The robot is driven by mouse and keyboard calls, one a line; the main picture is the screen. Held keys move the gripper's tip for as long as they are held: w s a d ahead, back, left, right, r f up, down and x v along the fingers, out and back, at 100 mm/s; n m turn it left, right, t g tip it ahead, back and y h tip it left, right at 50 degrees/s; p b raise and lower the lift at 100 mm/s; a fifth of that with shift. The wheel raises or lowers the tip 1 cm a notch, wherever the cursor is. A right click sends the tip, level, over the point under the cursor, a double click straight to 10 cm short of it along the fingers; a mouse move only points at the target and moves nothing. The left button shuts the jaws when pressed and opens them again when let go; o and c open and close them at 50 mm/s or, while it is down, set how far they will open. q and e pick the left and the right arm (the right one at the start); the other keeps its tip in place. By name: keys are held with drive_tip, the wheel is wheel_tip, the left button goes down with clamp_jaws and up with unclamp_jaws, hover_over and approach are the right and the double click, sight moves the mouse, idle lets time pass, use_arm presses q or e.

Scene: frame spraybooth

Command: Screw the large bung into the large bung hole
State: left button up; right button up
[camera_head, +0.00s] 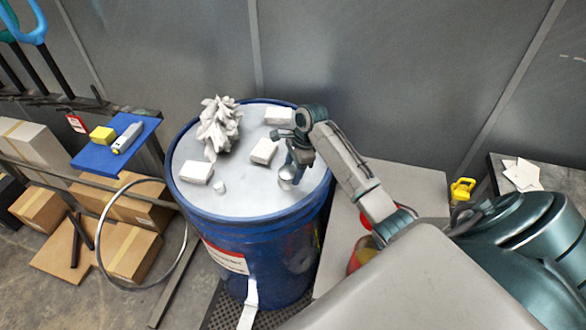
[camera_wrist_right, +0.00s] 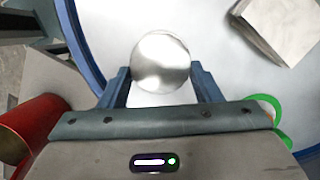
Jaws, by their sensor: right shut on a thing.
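A large blue drum (camera_head: 262,255) with a flat grey top (camera_head: 240,195) stands in the middle of the head view. My right gripper (camera_head: 288,172) is over the right part of the drum top, pointing down. It is shut on the large bung (camera_head: 286,184), a round silvery piece low over the top. In the right wrist view the bung (camera_wrist_right: 160,62) sits between the two blue fingers, its round face showing. I cannot tell whether it touches the drum top. A small pale cylinder (camera_head: 219,187) stands at the top's front left. The large bung hole is not visible. My left gripper is not in view.
White blocks (camera_head: 196,172) and a crumpled white heap (camera_head: 218,125) lie on the drum top. Another block (camera_head: 263,151) is close left of my gripper. A grey cabinet (camera_head: 400,175) stands right of the drum; cardboard boxes (camera_head: 130,250) and a metal hoop lie left.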

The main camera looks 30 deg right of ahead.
drive_tip(key=shift+w+a+r, duration=0.15)
drive_tip(key=shift+w+a, duration=0.05)
drive_tip(key=shift+c, duration=0.5)
drive_tip(key=m, duration=0.2)
drive_tip(key=m+t, duration=0.1)
drive_tip(key=m, duration=0.1)
drive_tip(key=shift+s+a, duration=0.25)
drive_tip(key=shift+s, duration=0.1)
drive_tip(key=shift+s+f+m, duration=0.1)
drive_tip(key=shift+f+m, duration=0.15)
drive_tip(key=shift+m, duration=0.15)
